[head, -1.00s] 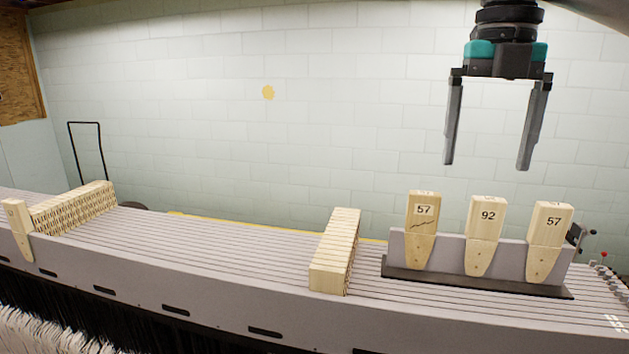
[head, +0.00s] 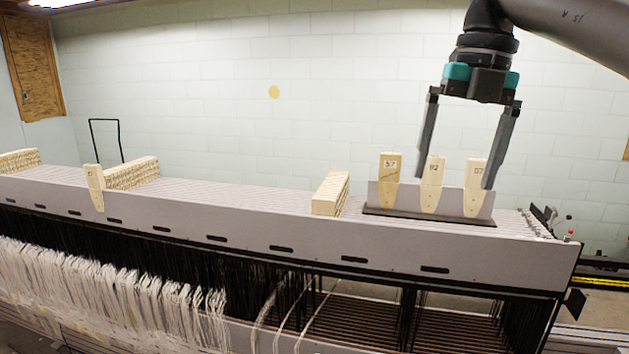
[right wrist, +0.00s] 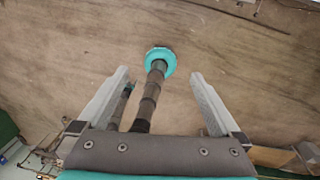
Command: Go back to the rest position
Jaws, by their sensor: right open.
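My right gripper (head: 459,165) hangs from the upper right in the head view with its two fingers spread wide and nothing between them. My left gripper is not in view.
The long grey loom (head: 200,222) spans the head view, with white threads (head: 110,290) hanging in front. Rows of wooden pieces stand on it at the middle (head: 331,194) and left (head: 132,173). A single wooden block (head: 94,187) sits on its front edge.

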